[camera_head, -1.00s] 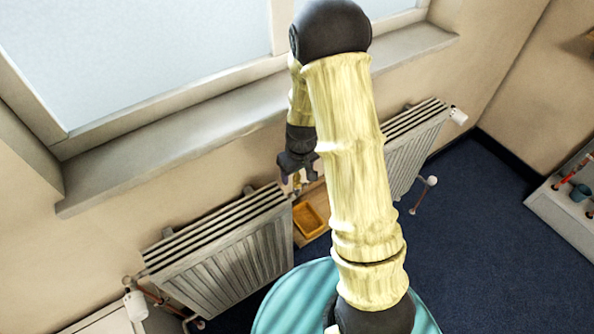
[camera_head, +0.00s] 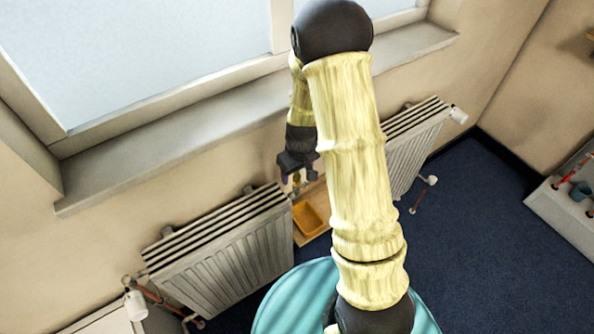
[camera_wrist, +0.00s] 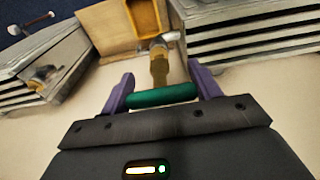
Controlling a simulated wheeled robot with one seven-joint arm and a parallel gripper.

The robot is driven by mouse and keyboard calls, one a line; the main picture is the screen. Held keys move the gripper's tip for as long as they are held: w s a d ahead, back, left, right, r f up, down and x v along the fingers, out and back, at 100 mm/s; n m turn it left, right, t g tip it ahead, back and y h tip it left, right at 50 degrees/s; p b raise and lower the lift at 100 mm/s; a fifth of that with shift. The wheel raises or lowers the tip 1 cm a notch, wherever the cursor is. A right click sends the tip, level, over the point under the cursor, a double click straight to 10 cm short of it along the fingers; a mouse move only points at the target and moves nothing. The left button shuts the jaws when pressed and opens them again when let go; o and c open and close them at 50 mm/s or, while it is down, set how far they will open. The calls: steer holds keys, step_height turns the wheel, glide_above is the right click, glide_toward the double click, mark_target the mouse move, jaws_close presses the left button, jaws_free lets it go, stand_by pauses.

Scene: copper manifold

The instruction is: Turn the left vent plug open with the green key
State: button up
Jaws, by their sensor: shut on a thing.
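My gripper (camera_wrist: 160,92) is shut on the green key. The key's green cross-bar (camera_wrist: 162,95) lies between the two purple fingers in the wrist view. Its brass shaft (camera_wrist: 159,70) points away from my gripper. A small metal fitting (camera_wrist: 158,43) shows at the shaft's far end; I cannot tell whether it is the key's socket or a plug. In the head view my gripper (camera_head: 297,172) hangs by the right end of the left radiator (camera_head: 225,262). The left vent plug cannot be made out clearly there. Another fitting (camera_wrist: 42,74) sits on the other radiator in the wrist view.
A yellow tray (camera_head: 309,220) stands on a wooden board between the two radiators; it also shows in the wrist view (camera_wrist: 145,17). The right radiator (camera_head: 412,155) is partly behind my arm. The window sill (camera_head: 180,150) runs above the radiators.

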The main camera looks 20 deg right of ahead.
steer(key=shift+f+b, duration=0.75)
steer(key=shift+f, duration=0.2)
stand_by(0.9)
steer(key=shift+n, duration=1.1)
steer(key=shift+s+f+n+y, duration=0.1)
steer(key=shift+n+y, duration=0.2)
steer(key=shift+n, duration=0.9)
